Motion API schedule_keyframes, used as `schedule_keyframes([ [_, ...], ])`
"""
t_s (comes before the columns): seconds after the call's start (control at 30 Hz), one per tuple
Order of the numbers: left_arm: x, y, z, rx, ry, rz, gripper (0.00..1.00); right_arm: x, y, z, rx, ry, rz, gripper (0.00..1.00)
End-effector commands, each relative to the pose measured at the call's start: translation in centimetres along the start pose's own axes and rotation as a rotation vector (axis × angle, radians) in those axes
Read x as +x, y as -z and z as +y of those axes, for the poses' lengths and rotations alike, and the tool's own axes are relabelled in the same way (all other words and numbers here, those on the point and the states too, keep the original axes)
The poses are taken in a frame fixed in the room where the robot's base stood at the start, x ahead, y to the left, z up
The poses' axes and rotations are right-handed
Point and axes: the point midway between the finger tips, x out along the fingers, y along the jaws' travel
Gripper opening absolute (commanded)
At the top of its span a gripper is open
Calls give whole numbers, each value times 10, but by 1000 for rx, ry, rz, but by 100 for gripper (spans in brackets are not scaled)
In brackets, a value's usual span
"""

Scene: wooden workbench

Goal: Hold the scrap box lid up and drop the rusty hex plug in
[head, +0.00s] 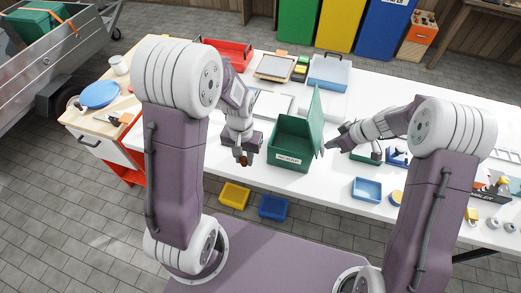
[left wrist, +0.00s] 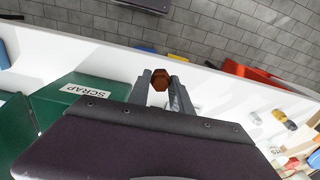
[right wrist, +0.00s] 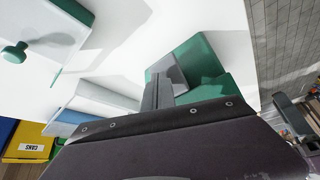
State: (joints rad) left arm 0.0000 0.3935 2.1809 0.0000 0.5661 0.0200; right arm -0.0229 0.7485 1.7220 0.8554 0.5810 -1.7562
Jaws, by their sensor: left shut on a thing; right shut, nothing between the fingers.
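The green scrap box (head: 288,153) stands on the white bench with its label facing front. Its green lid (head: 316,113) stands raised on the box's right side. My left gripper (head: 243,157) is shut on the rusty hex plug (left wrist: 160,79), a brown hexagonal piece held at the fingertips. It is above the bench's front edge, left of the box (left wrist: 70,110).
A blue tray (head: 367,188) lies right of the box near the front edge. A light blue case (head: 328,72) and a red tray (head: 228,53) lie behind. Yellow (head: 234,195) and blue (head: 274,206) bins sit below the front edge.

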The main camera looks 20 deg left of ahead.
Motion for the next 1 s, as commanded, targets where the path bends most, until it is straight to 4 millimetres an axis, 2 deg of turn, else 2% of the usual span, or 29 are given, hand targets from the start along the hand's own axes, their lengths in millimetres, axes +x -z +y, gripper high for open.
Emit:
schedule_keyframes([
  [0.07,-5,-5,0,-24,0,3,0,0,1,0,0,-1,2,0],
  [0.27,-30,23,2,-74,0,3,0,0,2,0,0,-1,3,0],
  [0.47,-61,69,14,-99,0,4,0,0,2,0,0,-1,3,0],
  [0.7,-101,134,57,-71,0,-1,0,0,2,0,0,-1,3,0],
  [0.9,-104,160,87,-19,1,-3,0,0,2,0,0,-1,3,0],
  [1.0,-94,158,99,8,1,-6,0,0,2,0,0,-1,3,0],
])
